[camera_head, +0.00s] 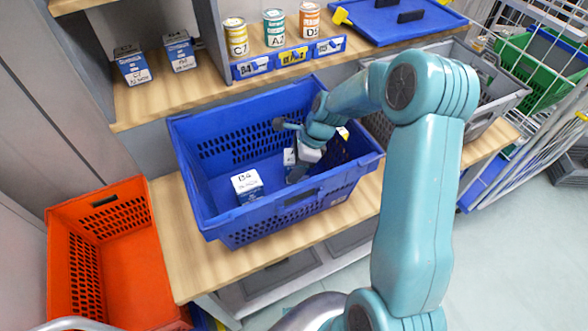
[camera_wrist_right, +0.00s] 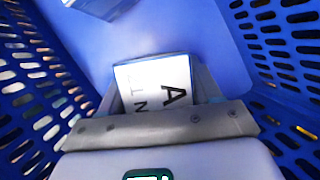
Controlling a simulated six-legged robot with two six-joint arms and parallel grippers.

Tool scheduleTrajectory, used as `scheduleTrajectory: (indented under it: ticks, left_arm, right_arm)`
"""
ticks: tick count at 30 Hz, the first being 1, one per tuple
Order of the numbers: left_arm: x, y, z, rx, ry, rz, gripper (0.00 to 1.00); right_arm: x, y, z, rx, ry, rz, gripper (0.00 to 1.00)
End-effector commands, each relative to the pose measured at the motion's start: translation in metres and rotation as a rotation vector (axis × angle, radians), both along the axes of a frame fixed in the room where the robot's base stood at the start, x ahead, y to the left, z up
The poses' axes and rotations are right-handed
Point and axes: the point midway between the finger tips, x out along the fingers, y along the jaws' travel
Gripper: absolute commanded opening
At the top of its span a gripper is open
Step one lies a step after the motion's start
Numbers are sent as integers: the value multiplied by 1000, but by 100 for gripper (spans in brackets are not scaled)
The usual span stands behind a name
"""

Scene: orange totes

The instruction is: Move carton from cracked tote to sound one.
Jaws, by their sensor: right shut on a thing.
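A blue tote (camera_head: 345,178) stands on the wooden bench, with slotted walls. My right gripper (camera_head: 298,168) reaches down inside it, toward its right half. The gripper is shut on a white-and-blue carton (camera_head: 289,157), partly hidden by the fingers. In the right wrist view the held carton (camera_wrist_right: 155,82) shows a white face with a large "A", between the two grey fingers. A second carton (camera_head: 247,186), white-topped and blue-sided, sits on the tote floor left of the gripper. I see no clear crack on any tote. My left gripper is not in view.
An orange tote (camera_head: 112,193), which looks empty, stands low at the left. A grey tote (camera_head: 508,92) is right of the blue one, partly behind my arm. Cans (camera_head: 274,28) and small boxes (camera_head: 133,66) stand on the shelf behind. A wire cage (camera_head: 545,150) is at the right.

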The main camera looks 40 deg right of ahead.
Motion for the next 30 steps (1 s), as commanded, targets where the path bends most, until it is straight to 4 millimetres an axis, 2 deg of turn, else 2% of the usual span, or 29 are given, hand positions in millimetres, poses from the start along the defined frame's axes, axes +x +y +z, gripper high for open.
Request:
scheduleTrajectory:
  ticks: [1,4,15,16,18,26,30]
  left_arm:
    - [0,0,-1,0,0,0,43]
    - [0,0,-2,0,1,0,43]
    - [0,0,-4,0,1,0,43]
    - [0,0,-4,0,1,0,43]
    - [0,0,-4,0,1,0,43]
    - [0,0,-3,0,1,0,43]
    - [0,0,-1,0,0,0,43]
  right_arm:
    - [0,1,-11,3,4,-1,22]
    - [1,0,-22,1,1,1,22]
    - [1,0,-26,0,0,0,22]
    - [1,0,-26,0,0,0,66]
    - [1,0,-25,0,0,0,88]
    - [1,0,-25,0,0,0,88]
    - [0,-2,-16,-1,-1,0,88]
